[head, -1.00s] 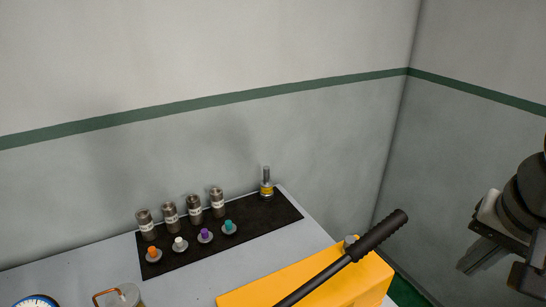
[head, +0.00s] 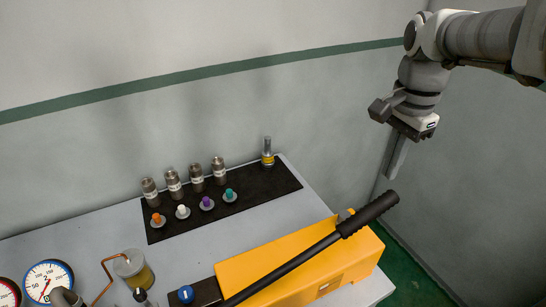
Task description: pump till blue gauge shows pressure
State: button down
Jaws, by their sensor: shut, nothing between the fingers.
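The hand pump has a yellow body (head: 300,265) on the table and a long black lever (head: 295,263). The lever slopes up to the right and ends in a ribbed grip (head: 368,215). My gripper (head: 392,176) is shut and empty, pointing down, and appears above the grip in the picture, with a gap between them. The blue-rimmed gauge (head: 47,281) is at the lower left, with a white face marked 2. Its needle reading is too small to tell. A red-rimmed gauge (head: 9,291) is cut off by the left edge.
A clear reservoir (head: 134,270) with a copper pipe and a blue knob (head: 186,294) stand left of the pump. Walls rise behind and right.

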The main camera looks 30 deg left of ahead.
aim_at(384, 199)
jog(key=shift+f+b, duration=2.95)
jog(key=shift+f, duration=0.5)
jog(key=shift+w+d+f+b, duration=0.2)
jog(key=shift+f+b, duration=0.3)
jog(key=shift+f, duration=0.4)
jog(key=shift+w+d+f+b, duration=0.1)
jog(key=shift+w+f+b, duration=0.25)
jog(key=shift+f, duration=0.55)
jog(key=shift+w+d+f+b, duration=0.1)
jog(key=shift+f+b, duration=0.5)
jog(key=shift+f, duration=0.3)
jog(key=shift+w+d+f+b, duration=0.15)
jog(key=shift+f+b, duration=0.25)
jog(key=shift+f, duration=0.35)
jog(key=shift+w+f+b, duration=0.15)
jog(key=shift+f+b, duration=0.3)
jog(key=shift+f, duration=0.3)
jog(key=shift+w+d+f+b, duration=0.15)
jog(key=shift+f+b, duration=0.25)
jog(key=shift+f, duration=0.5)
jog(key=shift+w+d+f+b, duration=0.15)
jog(key=shift+f+b, duration=1.2)
jog(key=shift+f, duration=0.9)
